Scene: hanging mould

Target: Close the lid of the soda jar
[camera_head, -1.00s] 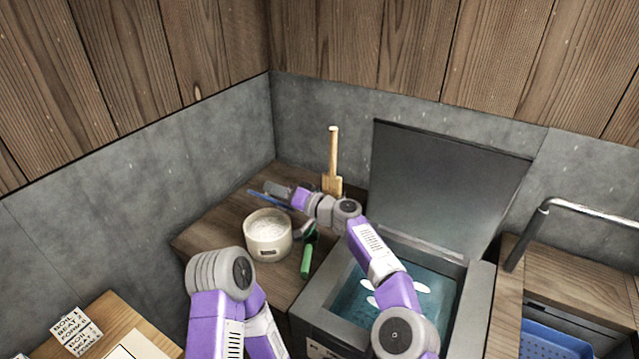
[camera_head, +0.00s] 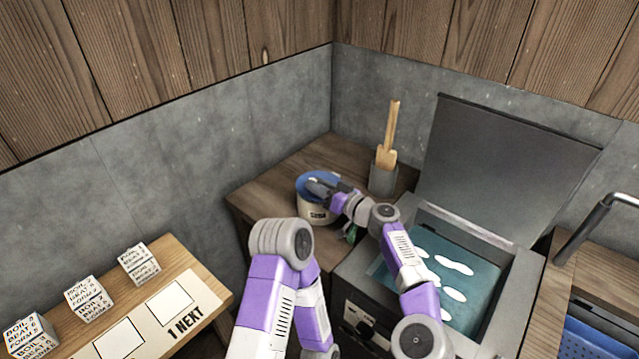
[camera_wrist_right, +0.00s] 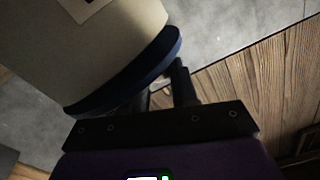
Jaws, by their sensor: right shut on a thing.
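The soda jar (camera_head: 316,214) is a cream pot with a dark label, upright on the wooden counter in the head view. Its blue lid (camera_head: 305,181) lies over the mouth and hides the white contents. My right gripper (camera_head: 322,186) is shut on the lid at the top of the jar. In the right wrist view, the blue lid (camera_wrist_right: 128,77) is at the rim of the cream jar (camera_wrist_right: 85,40), close to the fingers. I cannot tell whether the lid is fully seated. My left arm shows at the lower middle, but its gripper is out of view.
A green-handled tool (camera_head: 351,233) lies right of the jar, partly hidden by my arm. A holder (camera_head: 382,179) with a wooden paddle stands behind. An open vat (camera_head: 480,262) of liquid is at right. Labelled blocks (camera_head: 90,298) stand on a board at left.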

